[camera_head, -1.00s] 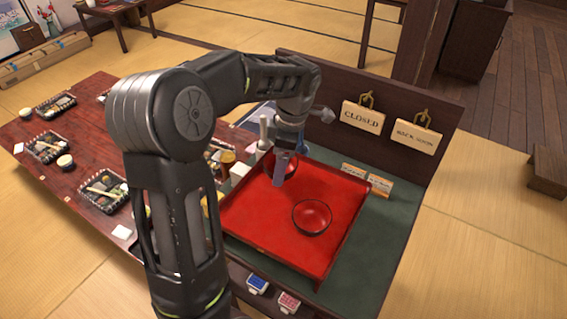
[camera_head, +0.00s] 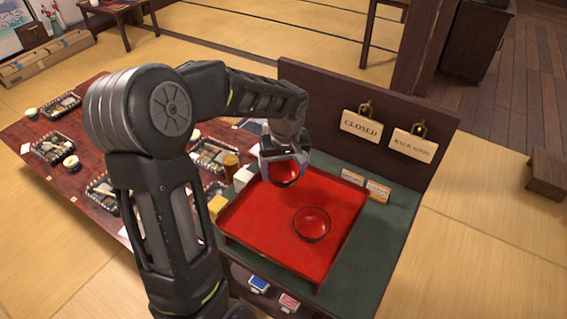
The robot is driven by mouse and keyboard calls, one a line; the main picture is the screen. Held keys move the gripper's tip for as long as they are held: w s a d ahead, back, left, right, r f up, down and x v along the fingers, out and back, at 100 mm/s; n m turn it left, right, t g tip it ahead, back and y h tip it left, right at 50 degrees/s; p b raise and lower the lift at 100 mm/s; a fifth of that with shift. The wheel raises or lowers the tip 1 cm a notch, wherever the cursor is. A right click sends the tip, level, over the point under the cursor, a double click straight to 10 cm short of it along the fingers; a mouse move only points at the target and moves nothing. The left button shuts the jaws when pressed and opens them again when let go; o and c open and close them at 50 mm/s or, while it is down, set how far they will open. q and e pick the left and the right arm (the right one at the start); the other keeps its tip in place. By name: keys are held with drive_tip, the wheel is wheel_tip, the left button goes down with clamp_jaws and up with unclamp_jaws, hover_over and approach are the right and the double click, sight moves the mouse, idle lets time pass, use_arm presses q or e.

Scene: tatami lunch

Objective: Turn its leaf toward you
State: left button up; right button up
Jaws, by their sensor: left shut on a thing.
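My left gripper (camera_head: 284,158) is shut on a red bowl with a dark outside (camera_head: 285,175), over the back left part of the red tray (camera_head: 262,233). The fingers are spread across the bowl's width, at its sides. I cannot tell whether the bowl touches the tray. A second red bowl (camera_head: 312,224) with a dark rim stands on the tray, nearer the front and apart from the gripper. No leaf can be made out on either bowl. My right gripper is not in view.
Behind the tray stands a dark panel with a CLOSED sign (camera_head: 361,126) and a second sign (camera_head: 413,144). Two small cards (camera_head: 378,191) stand at its foot. The green surface (camera_head: 375,240) at right is clear.

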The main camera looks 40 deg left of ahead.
use_arm(q)
drive_tip(key=shift+r+m+p, duration=0.25)
drive_tip(key=shift+m+p, duration=0.15)
drive_tip(key=shift+m, duration=0.2)
drive_tip(key=shift+f+m, duration=0.1)
drive_tip(key=shift+m, duration=0.5)
drive_tip(key=m+h+p, duration=0.1)
drive_tip(key=m+p, duration=0.1)
drive_tip(key=m, duration=0.2)
drive_tip(key=m+p, duration=0.3)
drive_tip(key=m, duration=0.3)
drive_tip(key=shift+h, duration=0.4)
drive_tip(key=shift+f+m+t+b, duration=0.3)
drive_tip(key=shift+f+b, duration=0.55)
drive_tip(key=shift+f, duration=0.1)
drive_tip(key=shift+f, duration=0.2)
drive_tip(key=o, duration=1.4)
drive_tip(key=shift+o, duration=0.2)
